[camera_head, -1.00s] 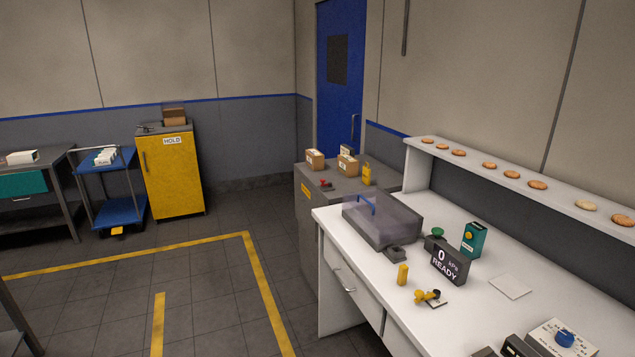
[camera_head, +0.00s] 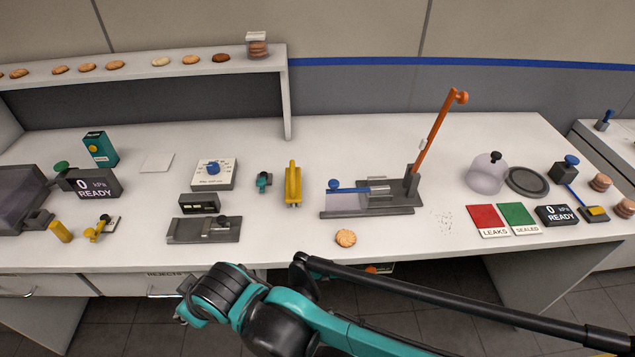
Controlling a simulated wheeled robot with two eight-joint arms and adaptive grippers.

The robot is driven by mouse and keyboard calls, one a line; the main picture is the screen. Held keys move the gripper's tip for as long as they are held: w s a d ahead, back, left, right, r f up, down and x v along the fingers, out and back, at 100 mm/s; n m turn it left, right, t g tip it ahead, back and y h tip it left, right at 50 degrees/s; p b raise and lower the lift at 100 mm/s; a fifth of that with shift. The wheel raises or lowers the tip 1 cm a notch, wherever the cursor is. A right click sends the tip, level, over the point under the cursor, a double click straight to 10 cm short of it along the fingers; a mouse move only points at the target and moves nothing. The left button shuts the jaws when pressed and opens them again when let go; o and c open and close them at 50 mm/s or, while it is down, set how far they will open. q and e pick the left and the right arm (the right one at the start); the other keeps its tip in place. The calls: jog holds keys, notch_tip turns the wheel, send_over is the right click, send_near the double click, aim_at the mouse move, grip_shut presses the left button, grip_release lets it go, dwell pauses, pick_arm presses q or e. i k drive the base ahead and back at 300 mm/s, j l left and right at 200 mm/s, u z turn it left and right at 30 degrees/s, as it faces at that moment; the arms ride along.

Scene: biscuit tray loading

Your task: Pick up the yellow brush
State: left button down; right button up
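A long yellow item (camera_head: 293,185) stands on the white bench near the middle, its length pointing away from me. It looks like the yellow brush, but bristles cannot be made out. Nothing touches it. A teal and black arm of mine (camera_head: 300,325) comes in from the lower right, in front of the bench edge and apart from the yellow item. I make out no gripper fingertips on it. My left gripper is not in view.
A teal-and-black small item (camera_head: 263,181) and a dial box (camera_head: 213,173) stand left of the yellow item. A lever press (camera_head: 372,200) with an orange handle stands right. A biscuit (camera_head: 345,238) lies near the front edge. Crumbs (camera_head: 445,221) lie further right.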

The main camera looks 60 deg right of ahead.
aim_at(292, 185)
jog(key=z, duration=1.95)
jog(key=i+j+u, duration=0.45)
jog(key=i+j, duration=0.2)
jog(key=i, duration=0.2)
